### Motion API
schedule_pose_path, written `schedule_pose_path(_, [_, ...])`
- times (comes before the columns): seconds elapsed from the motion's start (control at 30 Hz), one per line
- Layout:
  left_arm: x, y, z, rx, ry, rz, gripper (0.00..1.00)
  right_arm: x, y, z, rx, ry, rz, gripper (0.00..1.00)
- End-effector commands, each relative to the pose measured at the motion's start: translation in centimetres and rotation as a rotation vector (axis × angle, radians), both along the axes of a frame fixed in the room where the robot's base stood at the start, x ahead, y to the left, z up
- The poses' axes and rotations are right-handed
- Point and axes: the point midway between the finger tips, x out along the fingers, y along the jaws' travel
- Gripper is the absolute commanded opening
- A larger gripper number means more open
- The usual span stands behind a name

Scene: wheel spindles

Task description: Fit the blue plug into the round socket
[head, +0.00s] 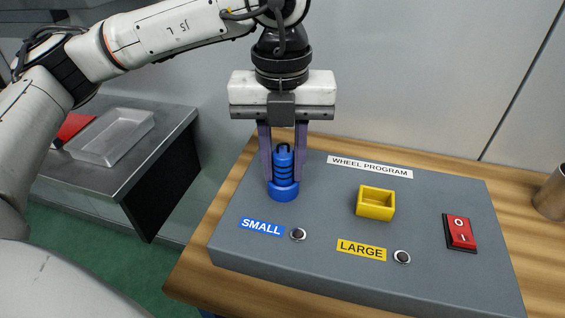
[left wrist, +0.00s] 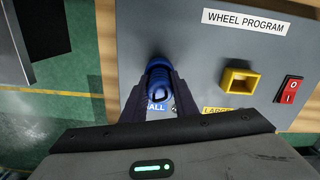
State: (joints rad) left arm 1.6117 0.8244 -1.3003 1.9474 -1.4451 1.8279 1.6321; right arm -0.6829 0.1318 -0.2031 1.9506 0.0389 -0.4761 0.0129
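The blue plug (head: 283,172) is a ribbed upright cylinder with a dark top. It stands at the back left of the grey panel, over the round blue socket (head: 284,193), and its lower end meets the socket's ring. I cannot tell how deep it sits. My left gripper (head: 283,170) points straight down with one finger on each side of the plug, and appears shut on it. In the left wrist view the plug (left wrist: 159,77) shows between the dark fingertips, which partly hide the socket. My right gripper is not in view.
The grey panel (head: 330,180) lies on a wooden table. It carries a yellow square socket (head: 375,203), a red switch (head: 460,232), and two small round buttons near the SMALL and LARGE labels. A metal cup (head: 552,195) stands at far right.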

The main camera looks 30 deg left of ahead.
Motion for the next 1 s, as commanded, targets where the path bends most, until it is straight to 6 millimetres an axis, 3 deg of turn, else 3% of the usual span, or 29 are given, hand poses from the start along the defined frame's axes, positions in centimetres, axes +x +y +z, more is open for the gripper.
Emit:
schedule_pose_path(0.03, [-0.4,-0.1,-1.2,0.004,0.025,-0.001,0.34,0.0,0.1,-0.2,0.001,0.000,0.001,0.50])
schedule_pose_path(0.1, [-0.4,-0.1,-1.3,0.005,0.025,-0.001,0.44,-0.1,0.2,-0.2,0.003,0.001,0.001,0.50])
schedule_pose_path(0.6, [-0.6,0.1,-1.0,0.011,0.030,-0.004,0.44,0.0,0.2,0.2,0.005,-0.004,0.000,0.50])
schedule_pose_path(0.77, [-0.6,0.1,0.7,0.011,0.030,-0.004,0.44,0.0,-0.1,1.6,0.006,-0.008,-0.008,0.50])
schedule_pose_path(0.8, [-0.5,0.1,1.2,0.010,0.027,-0.003,0.44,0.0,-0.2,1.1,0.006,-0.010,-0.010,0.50])
schedule_pose_path(1.0, [-0.3,0.0,6.2,0.006,0.019,-0.003,0.44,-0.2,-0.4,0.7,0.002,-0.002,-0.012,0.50])
